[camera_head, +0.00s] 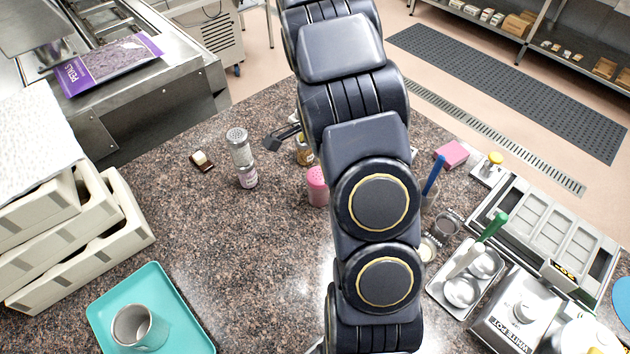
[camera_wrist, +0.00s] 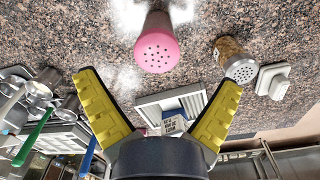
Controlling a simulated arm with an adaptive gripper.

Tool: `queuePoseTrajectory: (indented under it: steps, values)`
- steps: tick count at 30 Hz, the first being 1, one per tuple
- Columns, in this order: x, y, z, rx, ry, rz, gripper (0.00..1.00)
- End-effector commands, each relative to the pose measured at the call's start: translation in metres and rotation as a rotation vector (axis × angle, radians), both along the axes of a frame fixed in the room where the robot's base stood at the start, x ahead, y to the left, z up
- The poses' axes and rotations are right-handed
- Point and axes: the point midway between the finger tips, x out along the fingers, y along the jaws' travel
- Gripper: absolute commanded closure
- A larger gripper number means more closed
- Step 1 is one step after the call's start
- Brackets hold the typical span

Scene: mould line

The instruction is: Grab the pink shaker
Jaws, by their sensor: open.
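The pink shaker (camera_head: 317,187) stands on the granite counter, just left of my arm in the head view. Its perforated top shows in the wrist view (camera_wrist: 156,50), beyond the fingertips and roughly centred between them. My gripper (camera_wrist: 158,86) is open and empty, with its yellow-padded fingers spread and apart from the shaker.
A shaker with yellowish contents (camera_wrist: 233,56) stands close to the pink one. A metal-topped shaker (camera_head: 239,148) and a small jar (camera_head: 248,177) stand to the left. A teal tray (camera_head: 187,312) holds a metal cup. A pink block (camera_head: 452,154) lies right of my arm.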

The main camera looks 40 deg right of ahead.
Motion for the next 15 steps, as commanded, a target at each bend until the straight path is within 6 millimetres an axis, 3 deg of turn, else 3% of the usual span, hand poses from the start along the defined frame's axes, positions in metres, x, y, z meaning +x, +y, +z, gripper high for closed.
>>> queuePoseTrajectory:
  steps: [15]
  values:
    - [-0.005, -0.001, -0.060, 0.004, 0.003, -0.003, 0.06]
